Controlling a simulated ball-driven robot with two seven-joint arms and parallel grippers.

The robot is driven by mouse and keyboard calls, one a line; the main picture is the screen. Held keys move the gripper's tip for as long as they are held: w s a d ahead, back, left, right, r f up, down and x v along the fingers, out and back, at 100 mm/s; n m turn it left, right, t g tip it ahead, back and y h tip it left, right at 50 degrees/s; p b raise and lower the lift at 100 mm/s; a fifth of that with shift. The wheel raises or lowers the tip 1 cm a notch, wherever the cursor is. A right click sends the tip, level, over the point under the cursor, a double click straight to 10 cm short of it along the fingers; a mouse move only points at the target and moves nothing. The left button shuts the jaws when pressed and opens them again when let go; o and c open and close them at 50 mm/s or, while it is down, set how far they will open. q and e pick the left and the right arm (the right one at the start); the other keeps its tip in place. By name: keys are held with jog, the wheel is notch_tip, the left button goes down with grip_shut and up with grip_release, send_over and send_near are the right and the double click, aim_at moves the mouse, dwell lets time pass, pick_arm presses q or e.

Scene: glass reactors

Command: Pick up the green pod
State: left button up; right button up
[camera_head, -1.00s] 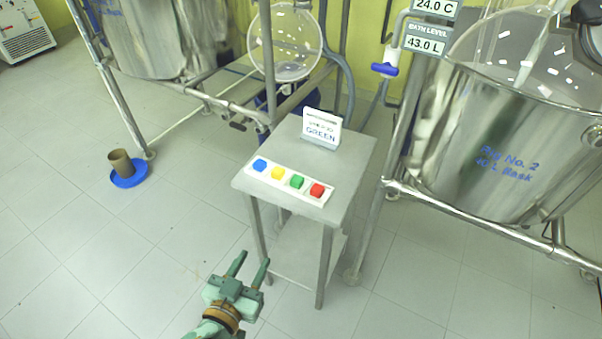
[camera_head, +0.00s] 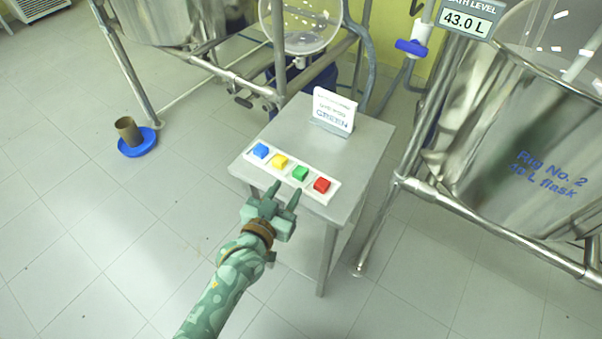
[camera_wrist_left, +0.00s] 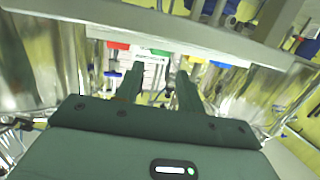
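The green pod (camera_head: 300,173) sits in a white strip-shaped holder (camera_head: 249,159) on the small steel table, between the yellow pod (camera_head: 280,161) and the red pod (camera_head: 322,185). The blue pod (camera_head: 261,150) is at the strip's left end. My left gripper (camera_head: 285,190) is open and empty, at the table's near edge just short of the green and yellow pods. In the left wrist view the green pod (camera_wrist_left: 158,52) shows partly, ahead of and between the two open fingers (camera_wrist_left: 160,73). My right gripper is not in view.
A sign card (camera_head: 334,110) stands behind the strip on the steel table (camera_head: 366,150). A steel bath on a pipe frame (camera_head: 500,150) stands to the right. A brown cup (camera_head: 127,130) on a blue dish (camera_head: 139,147) is on the floor at left.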

aim_at(296, 183)
pick_arm(q)
jog(key=shift+w+d+f, duration=0.15)
jog(key=shift+w+d, duration=0.15)
jog(key=shift+w, duration=0.3)
jog(key=b+x, duration=0.1)
jog(key=x, duration=0.1)
jog(key=b+x, duration=0.1)
jog(key=x, duration=0.1)
jog(key=shift+w+d+f+b, duration=0.15)
jog(key=shift+w+f+b, duration=0.1)
jog(key=shift+w+b, duration=0.05)
jog(key=shift+w, duration=0.15)
jog(key=shift+r, duration=0.2)
jog(key=c, duration=0.7)
